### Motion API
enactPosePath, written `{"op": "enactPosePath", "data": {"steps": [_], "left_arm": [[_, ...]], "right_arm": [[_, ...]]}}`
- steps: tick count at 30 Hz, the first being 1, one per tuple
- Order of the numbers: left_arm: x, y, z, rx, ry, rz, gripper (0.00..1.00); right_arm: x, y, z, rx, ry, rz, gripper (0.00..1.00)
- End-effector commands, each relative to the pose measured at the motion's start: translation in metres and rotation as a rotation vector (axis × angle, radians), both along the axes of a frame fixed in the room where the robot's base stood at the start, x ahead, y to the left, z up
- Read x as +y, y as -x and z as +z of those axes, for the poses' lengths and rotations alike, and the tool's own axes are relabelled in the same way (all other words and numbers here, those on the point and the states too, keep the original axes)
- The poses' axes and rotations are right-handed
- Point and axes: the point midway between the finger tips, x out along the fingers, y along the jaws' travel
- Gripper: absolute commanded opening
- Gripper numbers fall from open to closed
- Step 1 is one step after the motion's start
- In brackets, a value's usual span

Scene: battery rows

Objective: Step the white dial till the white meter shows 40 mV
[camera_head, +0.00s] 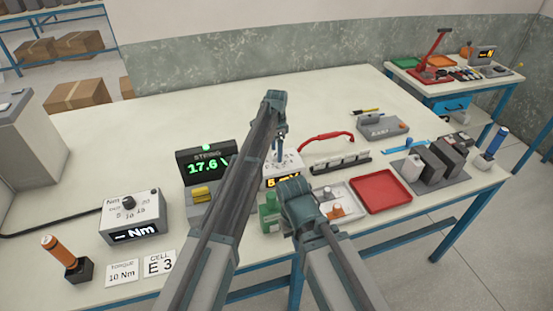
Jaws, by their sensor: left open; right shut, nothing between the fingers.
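The white meter (270,184) stands near the middle of the table, with an orange readout partly covered by my arms; I make out a 5 and mV, but cannot be sure of the full number. The white dial is on the meter's white top (292,164), largely hidden by my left gripper. My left gripper (281,156) points down over the dial with its fingers open; I cannot tell whether they touch it. My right gripper (318,221) is shut and empty, lower and nearer, in front of the meter.
A white Nm box (133,222) with a black knob and a dark STRING display (207,166) reading 17.6 V stand to the left. The back left table is clear.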

Motion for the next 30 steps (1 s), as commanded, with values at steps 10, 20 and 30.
{"op": "enactPosePath", "data": {"steps": [10,20,30], "left_arm": [[0.0001,0.0,-0.0069,0.0,0.0,0.0,0.79],[0.0,0.0,-0.007,0.0,0.0,0.0,0.27],[0.0,0.0,-0.007,0.0,0.0,0.009,0.0]], "right_arm": [[0.0,0.0,-0.0069,0.0,0.0,0.0,0.0],[0.0,0.0,-0.0069,0.0,0.0,0.0,0.0],[0.0,0.0,-0.007,0.0,0.0,0.0,0.0]]}}
